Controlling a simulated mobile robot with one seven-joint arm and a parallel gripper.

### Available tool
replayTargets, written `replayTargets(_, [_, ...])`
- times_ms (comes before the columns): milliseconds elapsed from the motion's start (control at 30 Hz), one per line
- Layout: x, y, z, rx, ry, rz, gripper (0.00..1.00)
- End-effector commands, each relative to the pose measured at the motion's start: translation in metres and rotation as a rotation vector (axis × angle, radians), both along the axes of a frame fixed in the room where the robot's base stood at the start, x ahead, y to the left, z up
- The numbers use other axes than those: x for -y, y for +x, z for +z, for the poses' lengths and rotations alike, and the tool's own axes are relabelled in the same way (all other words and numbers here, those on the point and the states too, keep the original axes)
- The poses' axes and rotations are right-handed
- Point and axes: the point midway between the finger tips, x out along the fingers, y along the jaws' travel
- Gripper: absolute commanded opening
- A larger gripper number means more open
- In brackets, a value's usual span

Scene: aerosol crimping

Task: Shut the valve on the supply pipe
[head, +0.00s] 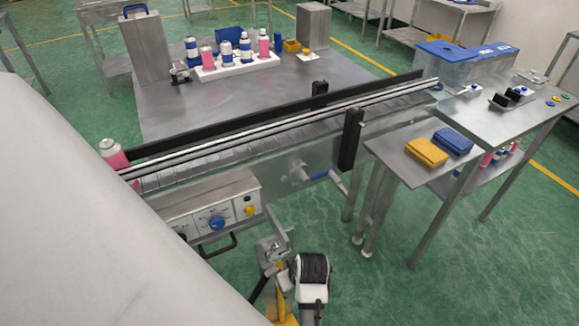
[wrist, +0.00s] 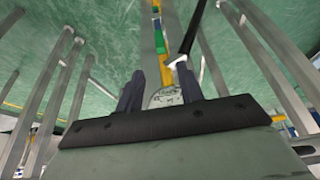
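In the wrist view my gripper (wrist: 160,78) has its two dark fingers apart. A round grey part (wrist: 164,97) and a narrow yellow piece (wrist: 166,70) show in the gap; I cannot tell whether the fingers touch them. A black bar (wrist: 190,30) with a pale end lies just beyond the right finger. In the head view, a yellow upright part (head: 281,270) stands beside a grey bracket-like part, next to my black-and-white wrist (head: 312,275). My fingers are not clearly visible there. Which part is the valve or supply pipe is unclear.
A conveyor (head: 250,130) crosses the head view, with a control panel (head: 212,212) at its front. A blue-marked pipe stub (head: 316,178) sits below it. A side table (head: 400,165) with yellow and blue cloths stands to the right. Green floor (head: 370,290) is open at front right.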

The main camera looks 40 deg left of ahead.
Motion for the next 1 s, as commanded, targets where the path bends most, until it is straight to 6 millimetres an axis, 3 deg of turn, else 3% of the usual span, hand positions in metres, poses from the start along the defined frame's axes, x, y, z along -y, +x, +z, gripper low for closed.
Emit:
replayTargets(500, [-0.036, 0.015, -0.093, 0.0, -0.001, 0.0, 0.37])
replayTargets(733, [-0.043, 0.018, -0.113, 0.002, 0.0, -0.001, 0.37])
replayTargets(1000, [-0.044, 0.019, -0.115, 0.002, 0.001, -0.002, 0.37])
